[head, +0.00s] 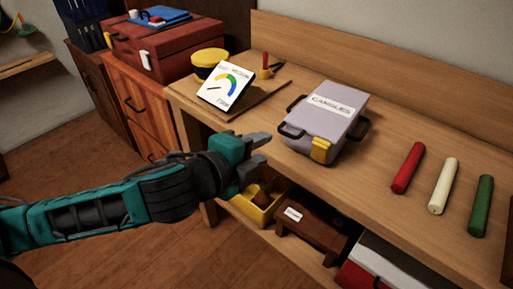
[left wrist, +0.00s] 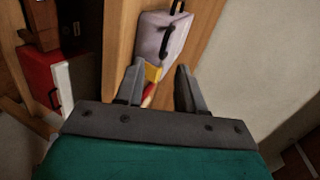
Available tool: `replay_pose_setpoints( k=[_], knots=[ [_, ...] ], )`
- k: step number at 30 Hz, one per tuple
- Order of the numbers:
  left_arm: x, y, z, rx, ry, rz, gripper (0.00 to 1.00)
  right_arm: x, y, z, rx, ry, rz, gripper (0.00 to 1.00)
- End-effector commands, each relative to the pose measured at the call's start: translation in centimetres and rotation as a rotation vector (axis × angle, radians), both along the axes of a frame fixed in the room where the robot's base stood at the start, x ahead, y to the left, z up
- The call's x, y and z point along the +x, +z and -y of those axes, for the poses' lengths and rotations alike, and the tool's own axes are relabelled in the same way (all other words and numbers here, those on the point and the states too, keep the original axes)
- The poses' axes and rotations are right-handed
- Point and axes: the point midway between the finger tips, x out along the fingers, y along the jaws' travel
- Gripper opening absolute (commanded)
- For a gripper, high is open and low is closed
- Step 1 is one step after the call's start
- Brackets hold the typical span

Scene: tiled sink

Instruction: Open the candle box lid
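The candle box (head: 322,124) is a pale lilac case with a "CANDLES" label, black side handles and a yellow latch (head: 321,150) on its front. It stands on the wooden bench, and its lid is down. My left gripper (head: 262,152) is in front of the bench edge, left of the box and apart from it. In the left wrist view, the left gripper (left wrist: 158,90) has its fingers spread with nothing held between them. The box (left wrist: 160,40) shows beyond the fingertips there, with the yellow latch (left wrist: 153,73) partly hidden by a finger. My right gripper does not show.
Red (head: 408,168), cream (head: 443,186) and green (head: 481,206) candles lie right of the box. A gauge card (head: 226,87) and yellow-lidded tin (head: 209,63) stand left. Below are a yellow bin (head: 250,209) and brown box (head: 313,226). A red toolbox (head: 165,45) sits on the cabinet.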

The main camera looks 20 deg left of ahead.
Motion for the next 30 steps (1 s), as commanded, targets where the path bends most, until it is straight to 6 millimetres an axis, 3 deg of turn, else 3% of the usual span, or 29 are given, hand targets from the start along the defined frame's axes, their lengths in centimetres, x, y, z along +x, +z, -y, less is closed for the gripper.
replay_pose_setpoints(
  k=[8,30],
  knots=[
    [1.1,0.2,-0.1,0.053,-0.004,0.025,0.38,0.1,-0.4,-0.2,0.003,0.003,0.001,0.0],
    [8.8,-2.7,2.0,0.049,-0.004,0.021,0.38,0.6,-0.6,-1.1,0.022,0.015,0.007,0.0]
  ],
)
